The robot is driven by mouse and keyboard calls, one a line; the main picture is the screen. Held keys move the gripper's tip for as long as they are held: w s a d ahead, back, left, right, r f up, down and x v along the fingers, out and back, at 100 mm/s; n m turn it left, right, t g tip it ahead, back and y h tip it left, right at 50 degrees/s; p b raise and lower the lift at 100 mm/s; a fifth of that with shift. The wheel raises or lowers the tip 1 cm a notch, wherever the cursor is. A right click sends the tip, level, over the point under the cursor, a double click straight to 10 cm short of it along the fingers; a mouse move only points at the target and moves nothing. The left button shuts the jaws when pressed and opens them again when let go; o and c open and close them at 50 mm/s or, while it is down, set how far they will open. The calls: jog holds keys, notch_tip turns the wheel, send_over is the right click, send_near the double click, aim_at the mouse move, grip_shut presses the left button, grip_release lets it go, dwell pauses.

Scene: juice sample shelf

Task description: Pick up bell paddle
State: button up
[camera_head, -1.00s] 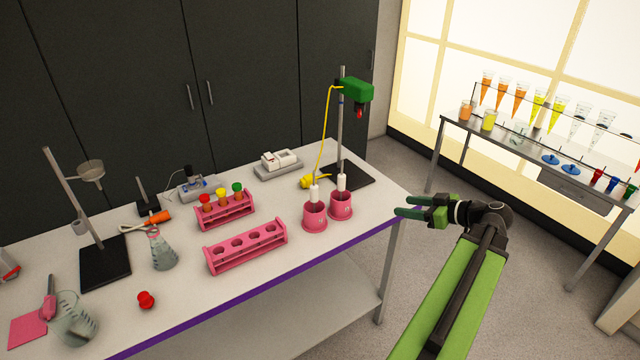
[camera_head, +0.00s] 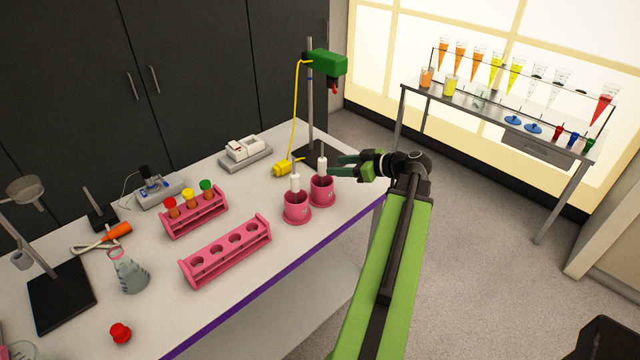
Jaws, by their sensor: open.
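I cannot tell for sure which thing is the bell paddle. Two white-handled tools stand upright in pink cups near the table's right end: the left white-handled tool (camera_head: 295,184) in the left pink cup (camera_head: 297,210), the right white-handled tool (camera_head: 322,167) in the right pink cup (camera_head: 322,192). My gripper (camera_head: 336,166) is open and empty, its fingers pointing left, close to the right tool's handle in the picture. I cannot tell whether they touch. The lower part of each tool is hidden inside its cup.
A stand with a green head (camera_head: 327,63) rises behind the cups, with a yellow device (camera_head: 283,169) beside it. An empty pink rack (camera_head: 228,254) and a filled rack (camera_head: 194,214) stand to the left. A metal side table (camera_head: 470,110) holds cones and blue discs (camera_head: 533,128).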

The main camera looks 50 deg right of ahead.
aim_at(322, 171)
jog(key=b+x, duration=0.1)
jog(key=x, duration=0.3)
jog(key=shift+w+a+f, duration=0.1)
jog(key=shift+w, duration=0.05)
jog(key=b+x, duration=0.1)
jog(key=x, duration=0.4)
jog(key=shift+w+a+b, duration=0.15)
jog(key=shift+a+b, duration=0.05)
jog(key=shift+b, duration=0.15)
jog(key=shift+c, duration=0.3)
grip_shut()
